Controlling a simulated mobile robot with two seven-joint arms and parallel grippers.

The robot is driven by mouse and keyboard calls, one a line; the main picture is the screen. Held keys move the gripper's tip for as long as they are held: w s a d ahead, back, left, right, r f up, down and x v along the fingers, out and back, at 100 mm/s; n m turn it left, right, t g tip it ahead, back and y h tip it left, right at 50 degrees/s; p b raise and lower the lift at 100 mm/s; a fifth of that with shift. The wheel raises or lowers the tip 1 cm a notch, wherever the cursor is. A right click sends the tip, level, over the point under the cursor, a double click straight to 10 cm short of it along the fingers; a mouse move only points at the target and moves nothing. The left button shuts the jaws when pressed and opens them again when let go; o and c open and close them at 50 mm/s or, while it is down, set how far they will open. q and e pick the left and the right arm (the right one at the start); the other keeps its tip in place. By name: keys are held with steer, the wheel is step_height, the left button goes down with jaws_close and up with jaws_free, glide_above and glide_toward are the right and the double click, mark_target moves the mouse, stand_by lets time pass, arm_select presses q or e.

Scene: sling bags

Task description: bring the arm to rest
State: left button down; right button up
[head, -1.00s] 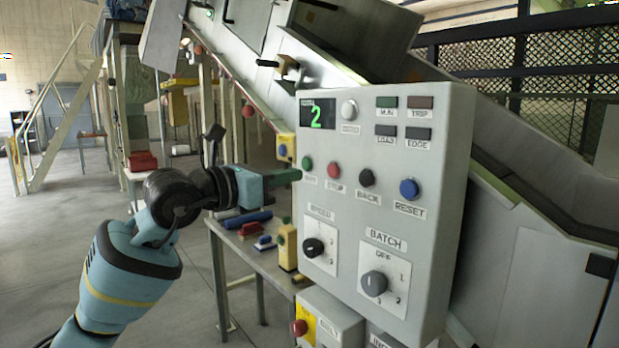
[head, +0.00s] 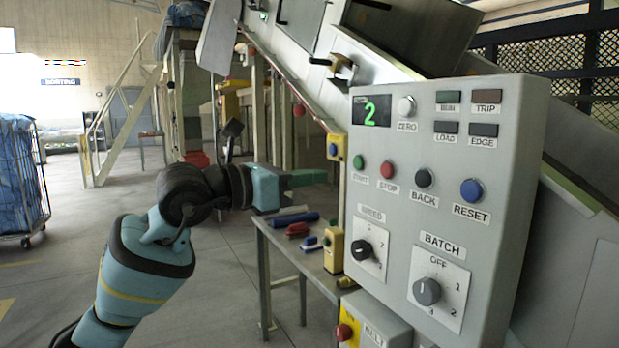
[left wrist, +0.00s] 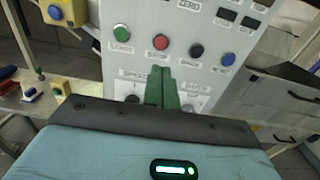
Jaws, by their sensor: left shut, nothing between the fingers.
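My left gripper (head: 308,177) is shut and empty. Its green fingertips point right, toward the grey control panel (head: 400,230), at about the height of the green START button (head: 358,162). A gap shows between the fingertips and the panel's left edge in the head view. In the left wrist view the shut green fingers (left wrist: 162,88) stand in front of the panel, below the red STOP button (left wrist: 160,42). The panel's display (head: 371,111) reads a green 2. My right gripper is not in view.
A small table (head: 290,262) with a blue roll (head: 296,219) and several small items stands below my left gripper. A yellow box (head: 334,250) is at its right edge. A wheeled cage of blue bags (head: 18,175) is at the far left. Open floor lies between.

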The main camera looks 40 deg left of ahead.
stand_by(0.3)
